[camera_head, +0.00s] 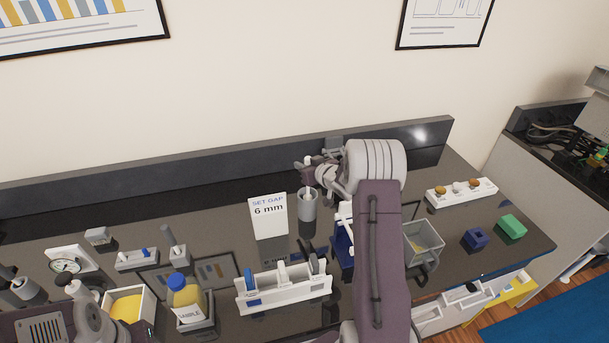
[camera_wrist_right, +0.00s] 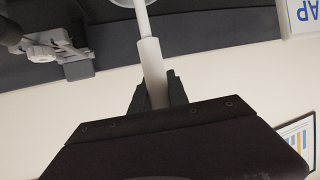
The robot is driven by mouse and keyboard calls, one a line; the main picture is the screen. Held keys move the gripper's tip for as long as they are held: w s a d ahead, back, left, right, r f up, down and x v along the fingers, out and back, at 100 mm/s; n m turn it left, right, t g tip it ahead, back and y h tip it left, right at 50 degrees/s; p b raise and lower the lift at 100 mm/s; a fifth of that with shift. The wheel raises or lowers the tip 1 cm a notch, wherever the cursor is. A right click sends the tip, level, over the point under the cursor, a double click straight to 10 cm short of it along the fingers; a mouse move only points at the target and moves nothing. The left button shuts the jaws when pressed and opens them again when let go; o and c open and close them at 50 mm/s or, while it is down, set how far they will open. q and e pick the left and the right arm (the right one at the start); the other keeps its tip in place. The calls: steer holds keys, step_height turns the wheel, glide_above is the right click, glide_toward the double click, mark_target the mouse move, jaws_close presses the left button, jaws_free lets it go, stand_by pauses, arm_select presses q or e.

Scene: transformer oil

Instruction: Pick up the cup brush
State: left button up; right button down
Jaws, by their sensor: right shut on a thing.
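The cup brush has a pale handle (camera_wrist_right: 152,65), which runs up out of the right wrist view toward a round pale edge at the top. My right gripper (camera_wrist_right: 156,92) is shut on this handle. In the head view my right gripper (camera_head: 308,172) is at the back of the bench, directly above a grey cylindrical holder (camera_head: 308,208). A thin pale part of the brush (camera_head: 307,190) shows between gripper and holder. The brush head is hidden, and I cannot tell whether it is inside the holder.
A "SET GAP 6 mm" sign (camera_head: 268,217) stands left of the holder. A white rack (camera_head: 284,289), a sample bottle (camera_head: 187,297) and a clear box (camera_head: 424,240) are nearer the front. My right arm hides part of the bench. The back wall is close behind.

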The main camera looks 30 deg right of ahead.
step_height(320, 180, up, 16)
steer(key=p, duration=0.3)
steer(key=shift+f, duration=0.15)
steer(key=c, duration=1.9)
jaws_free()
jaws_close()
steer(key=s+d+f+m+h+p, duration=0.1)
steer(key=s+d+m+h+p, duration=0.1)
steer(key=s+d, duration=1)
steer(key=s+d+f+m+g+h+p, duration=0.1)
steer(key=s+d+m+h+p, duration=0.2)
steer(key=s+d, duration=1)
steer(key=s+m+h, duration=0.1)
steer(key=s, duration=0.5)
steer(key=shift+s+f+g+h, duration=0.25)
steer(key=shift+s+g+h, duration=0.05)
steer(key=shift+s+h, duration=0.1)
steer(key=shift+d, duration=0.1)
